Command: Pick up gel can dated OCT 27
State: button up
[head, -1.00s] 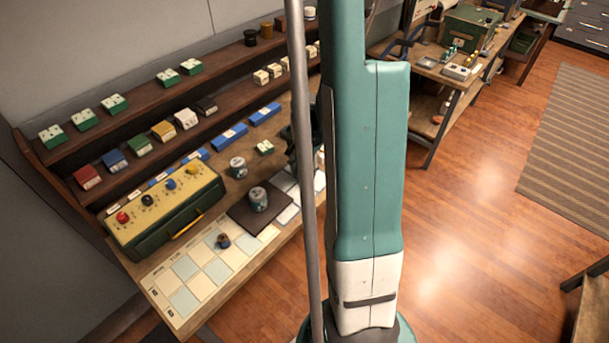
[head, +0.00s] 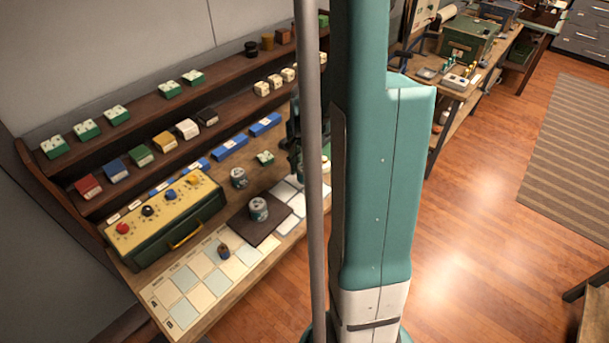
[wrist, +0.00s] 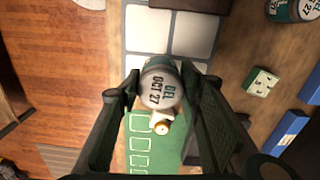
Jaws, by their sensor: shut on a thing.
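The gel can (wrist: 158,90) is in the wrist view, with its lid facing the camera and reading "GEL OCT 27". My gripper (wrist: 161,86) has a dark finger on each side of it and is shut on it. The can hides part of the white tiles and the green mat beyond. Its height above the surface is hard to tell. In the head view the held can is hidden behind my arm and the pole. Two similar cans stand in the head view, one on a dark brown mat (head: 258,209) and one behind it (head: 239,178).
A green mat with card outlines (wrist: 143,150) and a small white and gold item (wrist: 161,128) lie near the held can. White tiles (wrist: 195,35) lie beyond it. A green-and-white block (wrist: 262,82) and blue boxes (wrist: 290,130) are on the right. A yellow-topped control box (head: 165,205) stands on the bench.

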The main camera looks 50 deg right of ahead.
jog(key=shift+r, duration=1.45)
